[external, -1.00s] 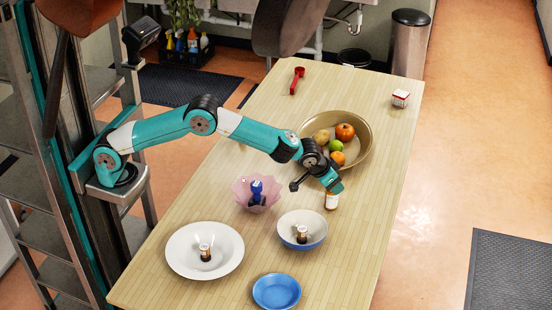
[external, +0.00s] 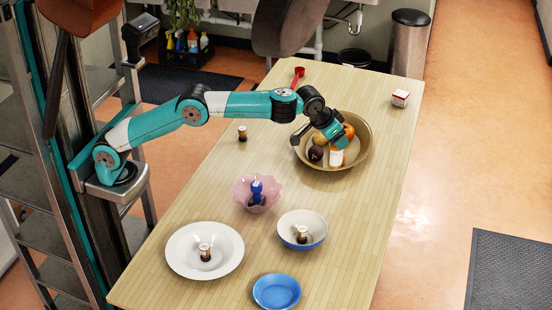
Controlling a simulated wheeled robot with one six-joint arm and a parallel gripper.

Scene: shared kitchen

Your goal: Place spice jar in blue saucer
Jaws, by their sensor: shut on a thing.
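The blue saucer (external: 277,292) sits empty near the front edge of the table. My gripper (external: 338,145) is shut on a white-labelled spice jar (external: 337,158), which hangs upright over the tan fruit bowl, far behind the saucer. Its height above the fruit is hard to tell.
The tan bowl (external: 365,152) holds fruit. A pink scalloped bowl (external: 240,197) holds a blue object (external: 256,188). A red utensil (external: 298,76) and a small red-and-white box (external: 400,98) lie farther back. The table's right side is mostly clear.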

